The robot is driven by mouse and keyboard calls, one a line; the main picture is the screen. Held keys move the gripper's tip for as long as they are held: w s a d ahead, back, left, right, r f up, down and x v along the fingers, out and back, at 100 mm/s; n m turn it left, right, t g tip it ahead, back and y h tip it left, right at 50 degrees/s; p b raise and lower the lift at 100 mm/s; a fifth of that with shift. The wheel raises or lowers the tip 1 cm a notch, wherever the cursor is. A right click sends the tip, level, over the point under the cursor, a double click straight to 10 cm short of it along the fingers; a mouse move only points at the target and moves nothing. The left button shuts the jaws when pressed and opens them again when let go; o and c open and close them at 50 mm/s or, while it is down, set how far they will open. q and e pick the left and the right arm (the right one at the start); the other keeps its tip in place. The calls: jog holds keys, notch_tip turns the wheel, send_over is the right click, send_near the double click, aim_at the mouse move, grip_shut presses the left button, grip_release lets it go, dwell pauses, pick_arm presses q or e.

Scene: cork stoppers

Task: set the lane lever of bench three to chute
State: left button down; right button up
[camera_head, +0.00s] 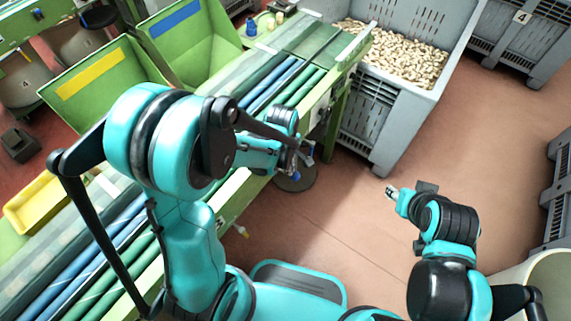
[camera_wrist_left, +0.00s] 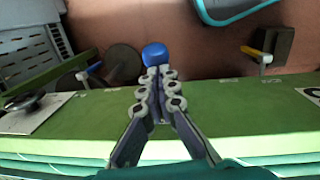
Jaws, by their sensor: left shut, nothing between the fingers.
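My left gripper (camera_head: 293,163) is at the outer edge of the green bench (camera_head: 232,205). In the left wrist view the gripper (camera_wrist_left: 156,74) has its fingertips together and empty. A round blue knob (camera_wrist_left: 154,54) shows right at the fingertips; I cannot tell whether they touch it. Small levers stick out from the bench edge: one with a blue end (camera_wrist_left: 92,68) to the left, one with a yellow end (camera_wrist_left: 252,51) to the right. I cannot read which lane position is which. My right gripper (camera_head: 392,191) hangs over the floor, away from the bench; its fingers are too small to judge.
A grey crate of cork stoppers (camera_head: 378,116) stands beyond the bench end. Green chutes with yellow and blue labels (camera_head: 90,73) line the far side. A yellow tray (camera_head: 35,203) is at left. A dark round disc (camera_wrist_left: 123,64) lies beyond the bench edge. The floor right of the bench is open.

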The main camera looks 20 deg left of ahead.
aim_at(296, 180)
pick_arm(q)
jog(key=d+f+y+b, duration=0.1)
jog(key=f+t+y+b, duration=0.1)
jog(key=shift+s+d+f+y, duration=0.1)
jog(key=shift+s+d+y, duration=0.15)
jog(key=shift+d+y, duration=0.15)
jog(key=f+b, duration=0.3)
jog(key=shift+s+d, duration=0.2)
jog(key=shift+d, duration=0.15)
jog(key=shift+b+x, duration=1)
pick_arm(e)
notch_tip(296, 180, down, 7)
jog(key=shift+f, duration=0.2)
pick_arm(q)
jog(key=shift+s+d+f, duration=0.1)
jog(key=shift+s+d, duration=0.05)
jog(key=shift+d, duration=0.05)
pick_arm(e)
jog(key=shift+f, duration=0.1)
